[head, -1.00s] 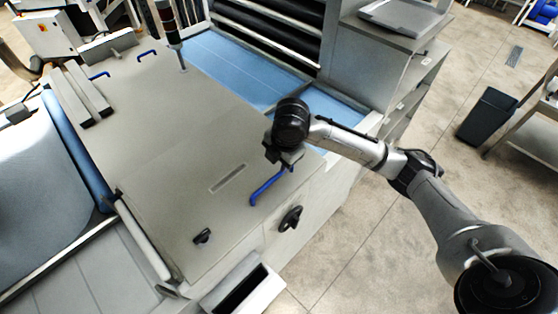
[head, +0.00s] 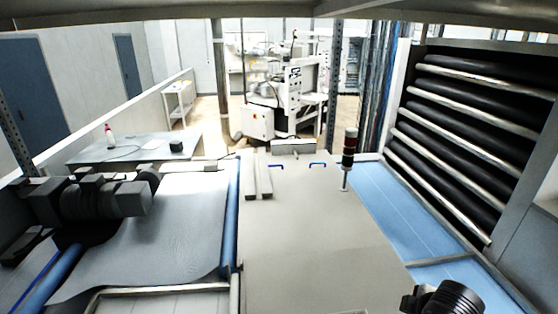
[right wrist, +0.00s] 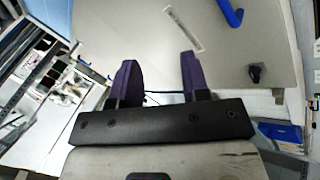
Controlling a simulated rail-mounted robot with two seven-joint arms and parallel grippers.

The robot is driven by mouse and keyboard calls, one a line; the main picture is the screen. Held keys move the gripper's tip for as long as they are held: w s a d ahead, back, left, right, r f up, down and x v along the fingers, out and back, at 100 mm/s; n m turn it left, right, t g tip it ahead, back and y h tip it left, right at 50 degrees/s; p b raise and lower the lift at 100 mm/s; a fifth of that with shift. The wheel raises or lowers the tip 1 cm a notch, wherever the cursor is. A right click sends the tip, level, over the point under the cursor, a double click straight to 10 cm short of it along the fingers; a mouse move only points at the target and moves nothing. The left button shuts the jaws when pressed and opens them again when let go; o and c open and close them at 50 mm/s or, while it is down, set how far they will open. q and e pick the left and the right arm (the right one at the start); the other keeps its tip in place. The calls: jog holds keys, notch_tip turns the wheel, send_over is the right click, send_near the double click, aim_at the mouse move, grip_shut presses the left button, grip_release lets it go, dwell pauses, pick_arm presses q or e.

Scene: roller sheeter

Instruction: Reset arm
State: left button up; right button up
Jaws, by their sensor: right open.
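In the right wrist view, my right gripper (right wrist: 160,72) shows two dark purple fingers held well apart with nothing between them. Beyond them is the machine's grey cover (right wrist: 225,45), with a blue handle (right wrist: 231,12) at the top and a dark knob (right wrist: 257,73) to the right. The fingers appear apart from the handle. In the head view, only a black part of my right arm (head: 445,298) shows at the bottom right; the gripper itself is hidden or out of frame there. My left gripper is not in view.
The grey machine top (head: 310,235) fills the middle, with a signal light post (head: 347,160) and two grey bars (head: 257,175) on it. A blue belt (head: 400,220) and a rack of black rollers (head: 465,130) lie to the right. A sheet-covered conveyor (head: 150,240) lies left.

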notch_tip(320, 180, up, 7)
jog(key=w+a+m+t, duration=0.1)
jog(key=a+m+t, duration=0.2)
jog(key=t, duration=0.2)
jog(key=s+a+f+m+t, duration=0.1)
jog(key=s+a+f+m, duration=0.2)
jog(key=s+a+f+m+g, duration=0.1)
jog(key=s+f+g, duration=0.3)
jog(key=s+f, duration=0.8)
jog(key=s+a+f+m+g+y, duration=0.1)
jog(key=s+a+f+m+g, duration=0.1)
jog(key=s+f, duration=1)
jog(key=s+a+g, duration=0.1)
jog(key=s+g, duration=0.1)
jog(key=s, duration=0.2)
jog(key=shift+a+m, duration=0.3)
